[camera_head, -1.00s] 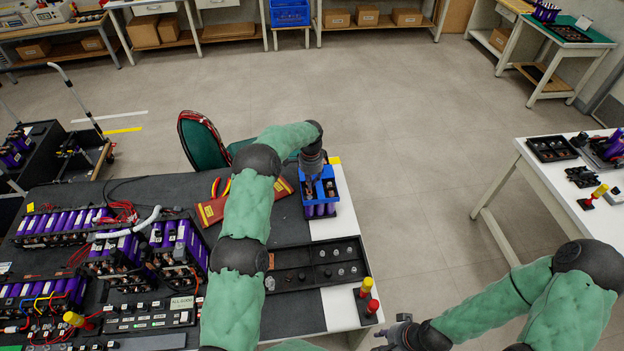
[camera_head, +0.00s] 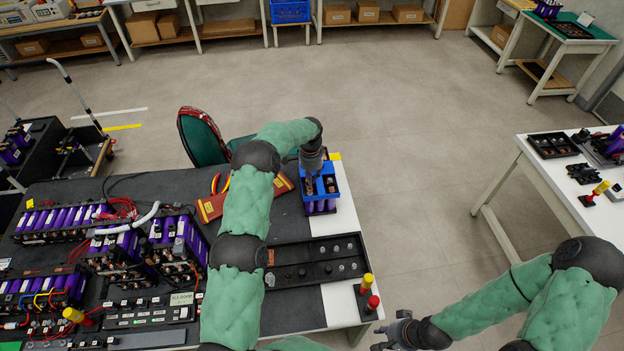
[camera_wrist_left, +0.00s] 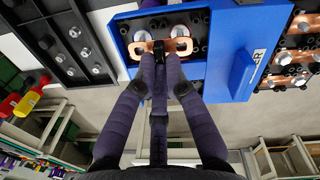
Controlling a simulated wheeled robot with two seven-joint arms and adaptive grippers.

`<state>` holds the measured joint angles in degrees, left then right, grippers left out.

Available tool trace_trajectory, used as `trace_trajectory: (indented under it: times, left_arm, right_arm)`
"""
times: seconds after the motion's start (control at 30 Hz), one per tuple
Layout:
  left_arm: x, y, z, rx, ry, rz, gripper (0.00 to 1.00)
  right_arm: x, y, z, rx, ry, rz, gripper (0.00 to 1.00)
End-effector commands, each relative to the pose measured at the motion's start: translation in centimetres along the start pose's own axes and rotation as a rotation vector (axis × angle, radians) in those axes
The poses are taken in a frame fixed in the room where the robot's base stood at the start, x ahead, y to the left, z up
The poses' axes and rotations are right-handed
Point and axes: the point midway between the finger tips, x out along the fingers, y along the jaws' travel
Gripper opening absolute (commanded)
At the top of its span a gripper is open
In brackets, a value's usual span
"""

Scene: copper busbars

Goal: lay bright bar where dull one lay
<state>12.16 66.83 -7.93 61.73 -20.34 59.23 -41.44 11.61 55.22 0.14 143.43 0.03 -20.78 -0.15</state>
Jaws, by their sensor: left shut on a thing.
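In the left wrist view a bright copper bar (camera_wrist_left: 184,46) with rounded, holed ends lies crosswise in my left gripper (camera_wrist_left: 160,52), which is shut on its middle. The bar is at a blue-framed battery module (camera_wrist_left: 201,70), in front of two round terminals (camera_wrist_left: 178,31); I cannot tell whether it touches them. In the head view my left gripper (camera_head: 314,172) points down over the blue module (camera_head: 332,187) at the table's far right corner and hides the bar. My right gripper (camera_head: 388,335) is low, beside the table; its finger opening is unclear. I cannot single out a dull bar.
A black compartment tray (camera_head: 318,262) with small parts stands nearer on the table. Red and yellow posts (camera_head: 368,290) stand at the right edge. Purple battery packs (camera_head: 130,250) fill the left side. A red pouch (camera_head: 212,207) lies left of the module.

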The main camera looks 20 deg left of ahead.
Motion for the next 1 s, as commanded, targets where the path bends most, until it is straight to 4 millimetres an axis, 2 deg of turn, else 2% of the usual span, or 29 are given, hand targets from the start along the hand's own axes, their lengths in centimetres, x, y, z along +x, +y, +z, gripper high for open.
trace_trajectory:
  times: [0.23,0.57,0.6,0.7,1.0]
  left_arm:
    - [0.2,0.0,0.0,0.001,0.000,0.000,0.00]
    - [1.7,-0.1,0.0,0.001,0.000,0.000,0.00]
    - [1.7,-0.1,0.0,0.001,0.000,0.000,0.16]
    - [1.6,-0.1,0.1,0.001,-0.001,0.001,0.44]
    - [1.6,-0.1,0.1,0.000,-0.002,0.000,0.44]
  right_arm:
    - [0.2,0.1,0.0,0.000,0.000,0.000,0.29]
    - [1.4,0.5,-0.1,0.000,0.000,0.000,0.29]
    - [1.4,0.5,-0.1,0.000,0.000,0.000,0.29]
    - [1.2,0.4,0.0,0.000,0.000,0.000,0.29]
    - [1.2,0.4,-0.1,0.000,0.000,0.000,0.29]
